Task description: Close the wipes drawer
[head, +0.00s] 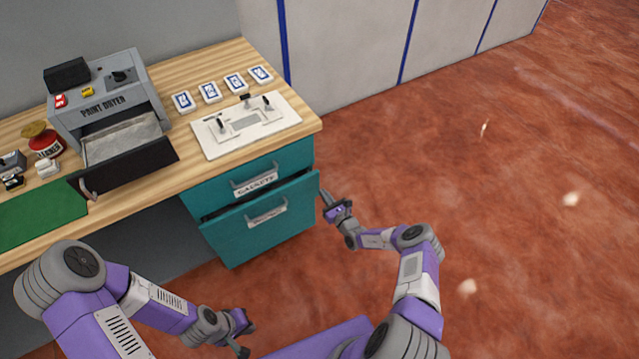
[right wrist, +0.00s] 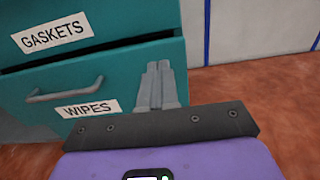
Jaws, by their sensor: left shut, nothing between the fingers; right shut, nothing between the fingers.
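The teal wipes drawer (head: 285,230) is the lower drawer under the right end of the workbench. It stands partly open, with a dark gap behind its front's top edge. Its WIPES label and grey handle show in the right wrist view (right wrist: 140,85). My right gripper (head: 324,196) is shut and empty at the right end of the drawer front. In the right wrist view its fingertips (right wrist: 158,66) overlap the front's right part; contact cannot be told. My left gripper (head: 246,341) is shut and empty, low in front of the bench and away from the drawer.
The gaskets drawer (head: 230,188) above looks shut. On the bench stand a print dryer (head: 100,95) with its tray pulled out, a white fixture plate (head: 275,125), several blue-and-white packs (head: 209,92) and a green mat (head: 40,218). The red floor to the right is clear.

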